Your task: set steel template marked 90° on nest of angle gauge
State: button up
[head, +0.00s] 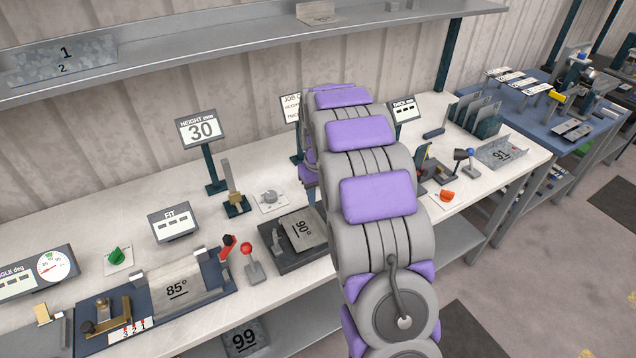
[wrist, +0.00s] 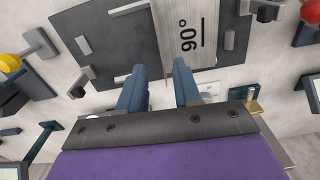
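The steel template marked 90° (head: 304,229) lies on a dark plate (head: 290,259) near the bench's front edge, left of my arm. In the wrist view the template (wrist: 205,50) lies on the dark plate (wrist: 90,25), just beyond my gripper (wrist: 161,70). My fingers are apart, one on each side of the template's near left edge; I see no clear contact. An angle display with a dial (head: 50,266) stands at the far left, with a blue fixture (head: 215,300) in front. Which part is the nest is unclear.
A plate marked 85° (head: 178,288) sits on the blue fixture. A red-knobbed lever (head: 247,250) and brass-based post (head: 236,204) stand left of the dark plate. A channel marked 91 (head: 500,151) lies at right.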

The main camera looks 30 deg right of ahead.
aim_at(319, 215)
notch_tip(319, 215, down, 9)
jog(key=shift+r+b, duration=0.15)
jog(key=shift+b, duration=0.45)
grip_shut()
dwell(1.7)
jog(key=shift+r, duration=0.2)
jog(key=shift+r+p, duration=1.4)
jog(key=shift+r, duration=2.2)
jog(key=shift+f, duration=0.1)
